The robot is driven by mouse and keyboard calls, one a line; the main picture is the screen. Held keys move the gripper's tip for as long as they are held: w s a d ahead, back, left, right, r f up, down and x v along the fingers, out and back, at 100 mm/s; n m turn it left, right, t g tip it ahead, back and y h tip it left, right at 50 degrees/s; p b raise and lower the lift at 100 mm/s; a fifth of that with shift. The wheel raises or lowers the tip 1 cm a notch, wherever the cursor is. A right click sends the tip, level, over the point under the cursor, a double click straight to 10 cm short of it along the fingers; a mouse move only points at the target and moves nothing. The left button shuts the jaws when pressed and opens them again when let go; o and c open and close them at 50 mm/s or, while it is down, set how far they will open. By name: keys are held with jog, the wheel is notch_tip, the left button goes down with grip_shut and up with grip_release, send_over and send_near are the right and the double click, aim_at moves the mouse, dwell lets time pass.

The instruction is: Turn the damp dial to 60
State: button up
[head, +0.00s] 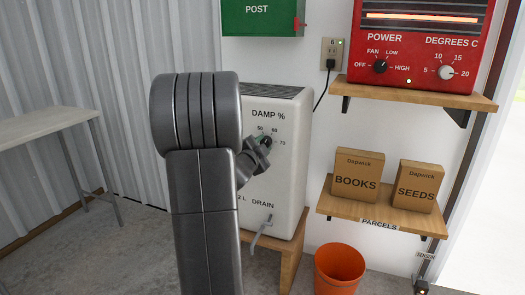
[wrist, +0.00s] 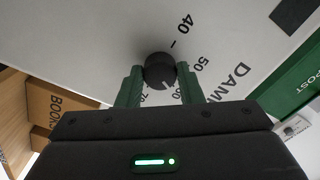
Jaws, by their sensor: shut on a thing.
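The damp dial (wrist: 158,64) is a small dark round knob on the white dehumidifier (head: 285,185) marked DAMP % and DRAIN. My gripper (wrist: 159,72) is shut on the dial, with a green finger on each side of it. In the wrist view a pale mark on the knob points towards the fingers' side, near the partly hidden 60; I cannot tell whether it lines up exactly. The 40 and 50 show clearly, and the 70 is partly covered. In the head view my gripper (head: 263,142) hides most of the dial.
A red heater (head: 418,50) stands on a wooden shelf at the right, above a lower shelf with a BOOKS box (head: 355,177) and a SEEDS box (head: 417,187). An orange bucket (head: 338,270) is on the floor. A table (head: 45,130) stands left.

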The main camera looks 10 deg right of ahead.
jog(key=shift+m, duration=0.4)
jog(key=o, duration=1)
jog(key=p+v, duration=0.2)
jog(key=v, duration=1.1)
jog(key=shift+s+a+p, duration=0.25)
jog(key=shift+s+p, duration=0.05)
